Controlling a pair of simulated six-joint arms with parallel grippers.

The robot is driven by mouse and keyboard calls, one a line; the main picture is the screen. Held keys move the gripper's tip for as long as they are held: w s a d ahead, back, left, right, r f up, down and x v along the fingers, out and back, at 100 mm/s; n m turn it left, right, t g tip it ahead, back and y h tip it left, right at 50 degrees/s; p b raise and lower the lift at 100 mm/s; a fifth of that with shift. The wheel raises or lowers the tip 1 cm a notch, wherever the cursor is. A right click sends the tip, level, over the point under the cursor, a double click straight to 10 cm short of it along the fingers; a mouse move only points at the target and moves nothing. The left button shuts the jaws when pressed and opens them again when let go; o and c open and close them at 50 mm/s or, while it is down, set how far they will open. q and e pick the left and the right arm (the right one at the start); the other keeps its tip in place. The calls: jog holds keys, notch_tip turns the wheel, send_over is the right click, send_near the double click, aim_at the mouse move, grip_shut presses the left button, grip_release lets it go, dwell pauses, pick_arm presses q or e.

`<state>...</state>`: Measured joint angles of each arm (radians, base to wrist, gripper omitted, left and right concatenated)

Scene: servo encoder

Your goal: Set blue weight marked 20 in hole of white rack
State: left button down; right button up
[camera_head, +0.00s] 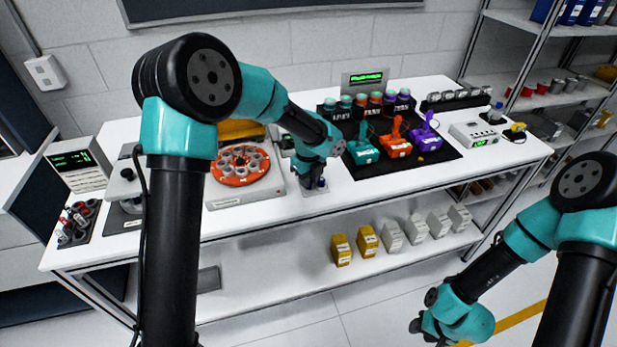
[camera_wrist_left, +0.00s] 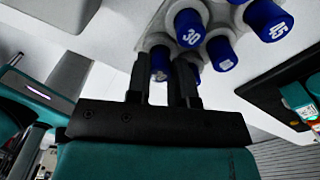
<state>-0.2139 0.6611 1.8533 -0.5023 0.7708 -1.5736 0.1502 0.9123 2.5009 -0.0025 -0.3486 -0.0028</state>
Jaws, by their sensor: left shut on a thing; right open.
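My left gripper (camera_wrist_left: 162,72) is shut on a blue weight (camera_wrist_left: 160,58) with a pale mark that I cannot read. In the head view my left gripper (camera_head: 312,182) is low over the small white rack (camera_head: 318,191) at the table's front, and it hides most of it. Other blue weights stand close by, marked 30 (camera_wrist_left: 189,30) and 45 (camera_wrist_left: 268,20), with another (camera_wrist_left: 222,54) beside them. Whether the held weight is in a hole or above it I cannot tell. My right gripper (camera_head: 430,328) is open, low at the right and away from the table.
An orange round tray (camera_head: 240,167) on a white base lies left of the rack. A black mat with teal (camera_head: 362,150), orange (camera_head: 397,143) and purple (camera_head: 425,136) devices lies to its right. Yellow and white boxes (camera_head: 341,250) stand on the lower shelf.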

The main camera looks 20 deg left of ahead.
pick_arm(q)
jog(key=shift+f, duration=0.4)
dwell(0.5)
jog(key=c, duration=0.9)
grip_release()
jog(key=shift+r, duration=3)
